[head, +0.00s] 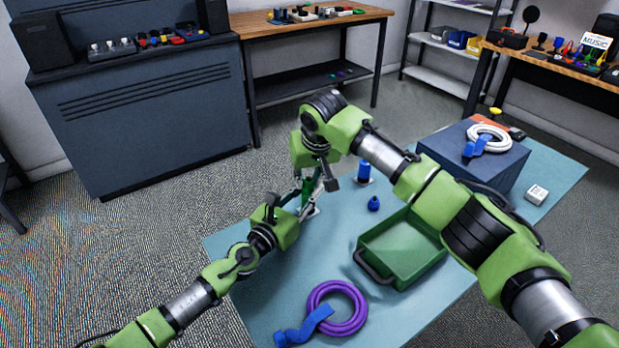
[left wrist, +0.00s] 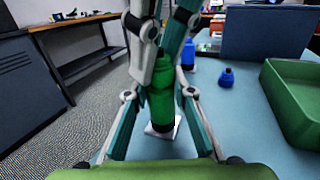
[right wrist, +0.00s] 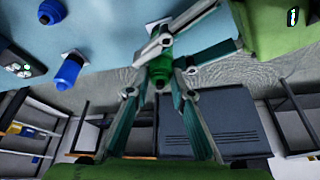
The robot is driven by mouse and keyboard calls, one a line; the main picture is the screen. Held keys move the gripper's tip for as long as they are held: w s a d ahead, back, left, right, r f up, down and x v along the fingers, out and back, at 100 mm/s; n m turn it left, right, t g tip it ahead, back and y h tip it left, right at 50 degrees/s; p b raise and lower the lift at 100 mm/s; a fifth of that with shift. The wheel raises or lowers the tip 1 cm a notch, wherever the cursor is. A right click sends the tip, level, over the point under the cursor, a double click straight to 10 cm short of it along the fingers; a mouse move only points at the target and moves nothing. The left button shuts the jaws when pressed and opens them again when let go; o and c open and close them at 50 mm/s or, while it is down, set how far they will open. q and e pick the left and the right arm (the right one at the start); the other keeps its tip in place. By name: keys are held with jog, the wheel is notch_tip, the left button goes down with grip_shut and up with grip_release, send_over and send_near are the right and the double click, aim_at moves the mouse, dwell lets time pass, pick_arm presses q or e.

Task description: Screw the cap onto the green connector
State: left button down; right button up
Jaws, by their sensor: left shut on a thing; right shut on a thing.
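The green connector (head: 306,190) stands upright on a small white base (left wrist: 160,131) near the mat's far left edge. It shows clearly in the left wrist view (left wrist: 161,108). My left gripper (left wrist: 162,92) is shut around the connector's body from the side. My right gripper (right wrist: 160,82) comes down from above and is shut on the green cap (right wrist: 159,68) at the connector's top. The cap is mostly hidden by the right fingers, so I cannot tell how far it is seated.
A blue connector (head: 364,172) stands on another base, with a loose blue piece (head: 373,203) nearby. A green tray (head: 402,250), a purple coiled cable (head: 352,321) and a dark blue box (head: 475,160) with a white coil (head: 490,136) occupy the blue mat (head: 265,290).

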pick_arm(q)
jog(key=shift+d+r, duration=0.15)
jog(key=shift+r, duration=0.3)
pick_arm(e)
jog(key=shift+d+f, duration=0.3)
jog(key=shift+f, duration=0.45)
jog(key=o, duration=0.4)
pick_arm(q)
jog(key=shift+w+f, duration=0.15)
jog(key=shift+f, duration=0.05)
pick_arm(e)
jog(key=v, duration=0.3)
jog(key=shift+r, duration=0.25)
pick_arm(q)
jog(key=shift+f, duration=0.1)
pick_arm(e)
jog(key=shift+s+a+r, duration=0.1)
jog(key=shift+s+r, duration=0.05)
jog(key=shift+r, duration=0.25)
pick_arm(q)
jog(key=shift+f, duration=0.1)
pick_arm(e)
jog(key=c, duration=0.5)
jog(key=shift+o, duration=0.2)
jog(key=shift+r, duration=0.1)
